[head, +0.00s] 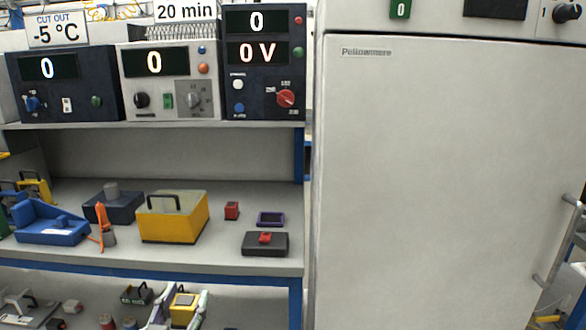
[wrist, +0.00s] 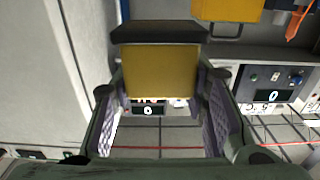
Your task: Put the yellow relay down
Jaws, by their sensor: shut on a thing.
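The yellow relay (wrist: 160,72), a yellow block with a dark flat end, is between the two fingers of my gripper (wrist: 163,90) in the wrist view. The fingers are closed on its sides. In the head view the relay (head: 183,311) shows at the bottom edge, with my gripper's pale fingers (head: 180,303) on either side. It is in front of the lower shelf, below the upper shelf's blue front edge. I cannot tell whether it touches anything beneath. The rest of my arm is hidden in the head view.
The upper shelf (head: 190,256) holds a yellow box (head: 172,218), a blue cradle (head: 50,225), a red cube (head: 232,210), a purple-rimmed tray (head: 270,219) and a dark box with a red knob (head: 265,245). A tall cabinet (head: 440,180) stands right. Small items crowd the lower shelf.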

